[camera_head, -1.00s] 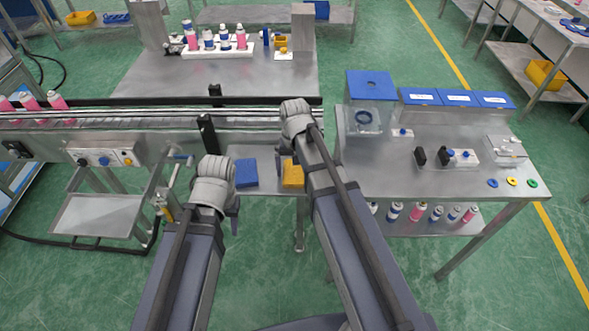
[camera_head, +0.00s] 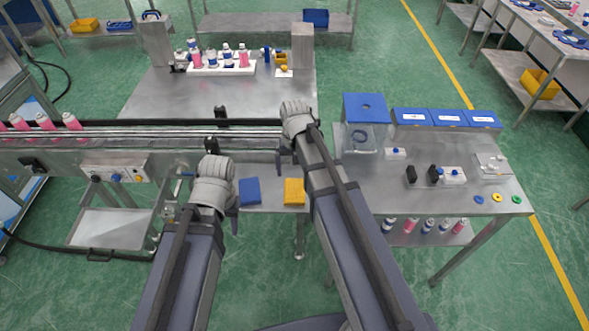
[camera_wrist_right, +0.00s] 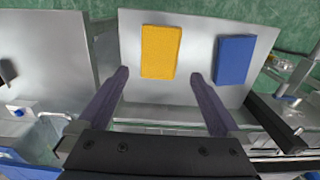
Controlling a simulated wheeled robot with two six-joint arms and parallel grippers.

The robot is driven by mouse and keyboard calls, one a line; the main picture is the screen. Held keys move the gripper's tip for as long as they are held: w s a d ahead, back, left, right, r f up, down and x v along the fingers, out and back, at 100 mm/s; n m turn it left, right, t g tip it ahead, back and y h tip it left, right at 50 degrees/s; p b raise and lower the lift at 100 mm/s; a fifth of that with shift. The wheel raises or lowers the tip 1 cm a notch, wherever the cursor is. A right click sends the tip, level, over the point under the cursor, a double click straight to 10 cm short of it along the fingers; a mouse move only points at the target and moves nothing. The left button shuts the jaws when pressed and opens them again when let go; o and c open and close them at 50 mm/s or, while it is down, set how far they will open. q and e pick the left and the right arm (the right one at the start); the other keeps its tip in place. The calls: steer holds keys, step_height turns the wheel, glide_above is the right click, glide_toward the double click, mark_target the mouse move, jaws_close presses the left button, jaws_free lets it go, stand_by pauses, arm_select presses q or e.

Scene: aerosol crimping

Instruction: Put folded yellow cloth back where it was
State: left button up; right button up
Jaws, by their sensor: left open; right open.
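The folded yellow cloth (camera_head: 294,191) lies flat on a small metal shelf (camera_head: 270,208) below the conveyor, to the right of a folded blue cloth (camera_head: 250,191). In the right wrist view, the yellow cloth (camera_wrist_right: 161,52) lies beyond my right fingertips, lined up with the gap between them, with the blue cloth (camera_wrist_right: 235,60) to its right. My right gripper (camera_wrist_right: 160,75) is open and empty, apart from the cloth. In the head view its fingers are partly hidden by its wrist. My left gripper (camera_head: 234,220) is open, left of the shelf, mostly hidden behind its wrist.
The conveyor (camera_head: 150,135) with pink bottles runs behind the shelf. A metal table (camera_head: 385,185) with a blue-lidded box (camera_head: 366,105) and small parts stands close on the right. A back table (camera_head: 200,95) holds a white bottle rack (camera_head: 222,70).

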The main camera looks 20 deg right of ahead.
arm_select(q)
step_height(320, 180, up, 2)
steer(key=shift+r+p, duration=0.25)
steer(key=shift+p, duration=0.5)
arm_select(e)
steer(key=s+a+r+n+h, duration=0.1)
steer(key=s+a+r+n, duration=0.1)
steer(key=s+a+n, duration=0.5)
steer(key=s+a, duration=0.3)
steer(key=s, duration=0.4)
steer(key=shift+a+r, duration=0.25)
steer(key=shift+r, duration=0.1)
arm_select(q)
steer(key=shift+c, duration=0.3)
arm_select(e)
steer(key=shift+s, duration=0.1)
